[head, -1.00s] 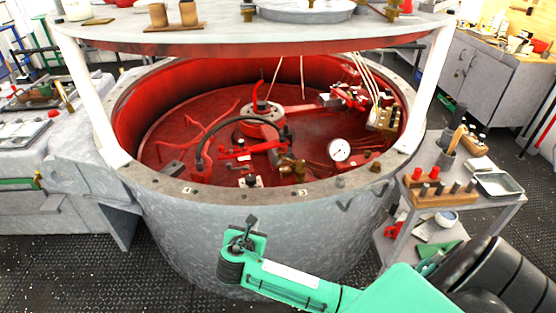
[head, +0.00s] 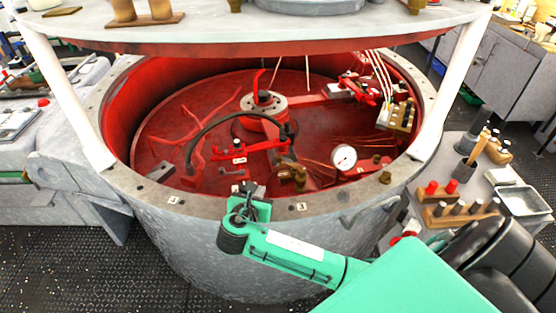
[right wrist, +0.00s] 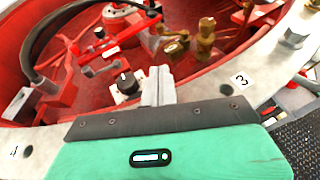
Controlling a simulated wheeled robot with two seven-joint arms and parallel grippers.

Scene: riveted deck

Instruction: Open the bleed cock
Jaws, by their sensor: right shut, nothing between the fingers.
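A brass fitting (head: 296,178) stands on the red floor inside the round tub, near its front rim; it looks like the bleed cock. In the right wrist view the brass fitting (right wrist: 205,32) shows beyond and to the right of my fingers, with a small flat brass piece (right wrist: 174,46) beside it. Whether it is open I cannot tell. My right gripper (head: 249,188) is at the tub's front rim, left of the fitting and apart from it. Its fingers (right wrist: 158,78) are shut and empty. My left gripper is out of view.
The tub rim (head: 345,200) carries bolts and number plates. A black knob on a pale block (right wrist: 126,82) sits left of my fingers. A red bar (head: 240,154), black hose (head: 205,130) and gauge (head: 344,156) are inside. A grey top (head: 270,30) overhangs on white posts.

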